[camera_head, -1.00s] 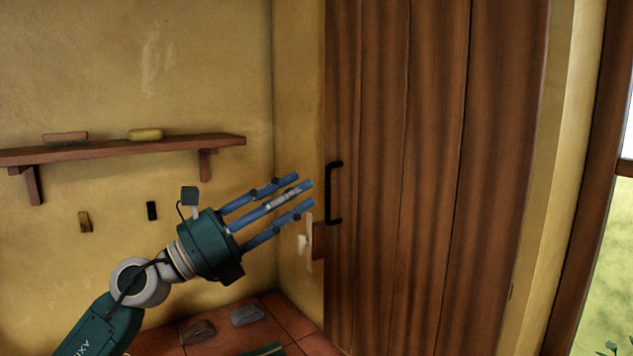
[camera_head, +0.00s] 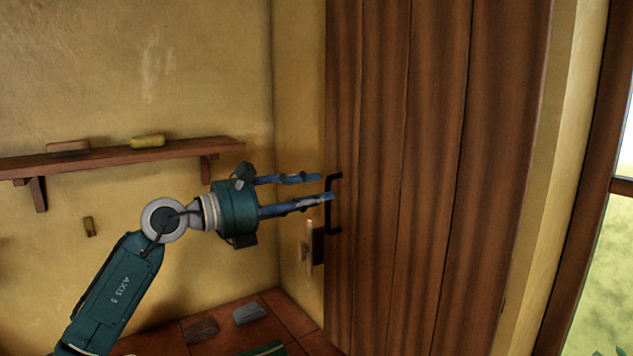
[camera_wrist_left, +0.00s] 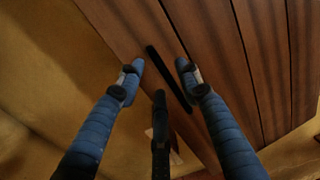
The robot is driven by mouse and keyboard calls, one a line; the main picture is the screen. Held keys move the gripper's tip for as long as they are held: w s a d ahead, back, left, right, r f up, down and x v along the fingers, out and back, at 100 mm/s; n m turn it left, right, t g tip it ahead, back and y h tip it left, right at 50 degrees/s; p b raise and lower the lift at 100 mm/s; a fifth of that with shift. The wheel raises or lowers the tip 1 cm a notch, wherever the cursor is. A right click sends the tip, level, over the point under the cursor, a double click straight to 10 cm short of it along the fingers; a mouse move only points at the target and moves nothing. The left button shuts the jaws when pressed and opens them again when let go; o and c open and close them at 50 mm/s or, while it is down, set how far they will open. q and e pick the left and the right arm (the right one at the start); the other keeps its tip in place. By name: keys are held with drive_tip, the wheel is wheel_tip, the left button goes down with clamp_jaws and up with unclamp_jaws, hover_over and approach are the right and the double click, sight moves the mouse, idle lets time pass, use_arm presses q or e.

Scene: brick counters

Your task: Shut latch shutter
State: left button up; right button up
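The tall brown plank shutter (camera_head: 430,180) fills the middle of the head view. A black bar handle (camera_head: 327,216) stands upright near its left edge. A pale latch plate with a small knob (camera_head: 309,243) is on the wall just left of the shutter, below the handle. My left gripper (camera_head: 325,187) points right, with its fingertips at the handle's upper part. In the left wrist view its fingers (camera_wrist_left: 158,76) are spread, with the handle (camera_wrist_left: 170,78) running between them. Contact cannot be told. My right gripper is not in view.
A wooden shelf (camera_head: 110,160) with two small blocks is on the left wall. Grey stones (camera_head: 249,314) lie on the tiled surface (camera_head: 270,335). A bright window opening (camera_head: 600,260) is at the right.

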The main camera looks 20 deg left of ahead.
use_arm(q)
drive_tip(key=shift+w+d, duration=0.45)
clamp_jaws()
